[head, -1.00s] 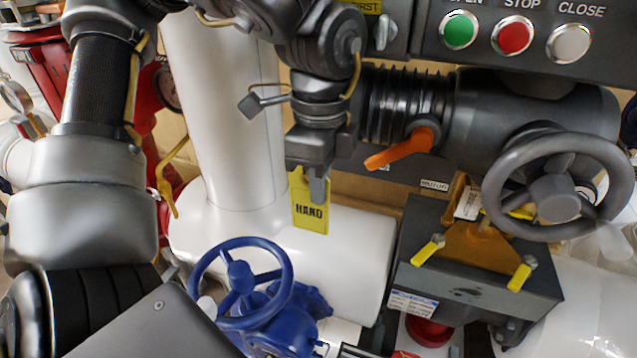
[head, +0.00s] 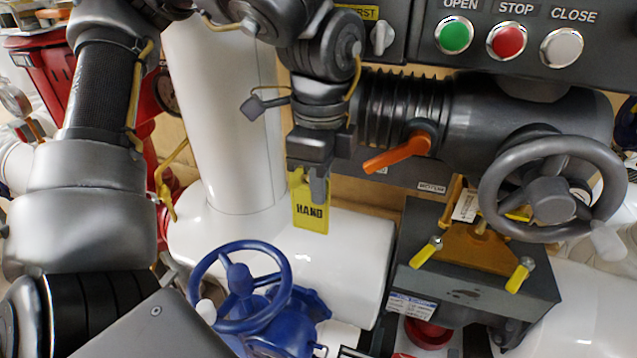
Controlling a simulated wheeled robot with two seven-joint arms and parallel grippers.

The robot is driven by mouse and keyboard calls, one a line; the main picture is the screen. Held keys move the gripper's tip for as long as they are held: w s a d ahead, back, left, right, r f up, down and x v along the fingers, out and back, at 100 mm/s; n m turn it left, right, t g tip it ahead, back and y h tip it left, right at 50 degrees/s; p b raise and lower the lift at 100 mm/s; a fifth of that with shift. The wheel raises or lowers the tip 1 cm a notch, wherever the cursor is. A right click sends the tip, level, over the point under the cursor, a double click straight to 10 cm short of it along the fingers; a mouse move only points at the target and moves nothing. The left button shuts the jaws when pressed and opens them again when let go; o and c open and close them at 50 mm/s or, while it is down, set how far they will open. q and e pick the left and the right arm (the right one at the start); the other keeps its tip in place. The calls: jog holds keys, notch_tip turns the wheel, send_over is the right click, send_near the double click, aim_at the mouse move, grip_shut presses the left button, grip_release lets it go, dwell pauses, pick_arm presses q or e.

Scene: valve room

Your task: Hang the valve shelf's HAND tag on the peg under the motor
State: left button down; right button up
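The yellow HAND tag (head: 310,208) hangs upright from my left gripper (head: 312,182), which is shut on its upper part. The tag is in front of the white pipe, left of the motor. The motor (head: 480,108) is the dark grey body with a ribbed section, an orange lever and a handwheel. A small label reading MOTOR (head: 432,187) sits on the dark plate below it. I cannot make out the peg; the arm and lever may hide it. My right gripper is not in view.
An orange lever (head: 398,154) sticks out just right of my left gripper. A grey handwheel (head: 552,188) stands at the right. A blue valve wheel (head: 240,285) is below the tag. A control box with OPEN, STOP and CLOSE buttons (head: 507,40) is above.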

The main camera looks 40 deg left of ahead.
pick_arm(q)
jog(key=shift+w+a+f, duration=0.1)
jog(key=shift+w+f, duration=0.15)
dwell(0.9)
jog(key=shift+w+a+f+p, duration=0.15)
jog(key=shift+w+f+p, duration=0.05)
jog(key=shift+w+p, duration=0.45)
dwell(0.9)
jog(key=shift+w+a, duration=0.1)
jog(key=shift+a, duration=0.05)
dwell(0.7)
jog(key=c, duration=1.1)
grip_release()
jog(key=shift+c, duration=0.2)
jog(key=shift+r+p, duration=0.15)
jog(key=shift+p, duration=0.15)
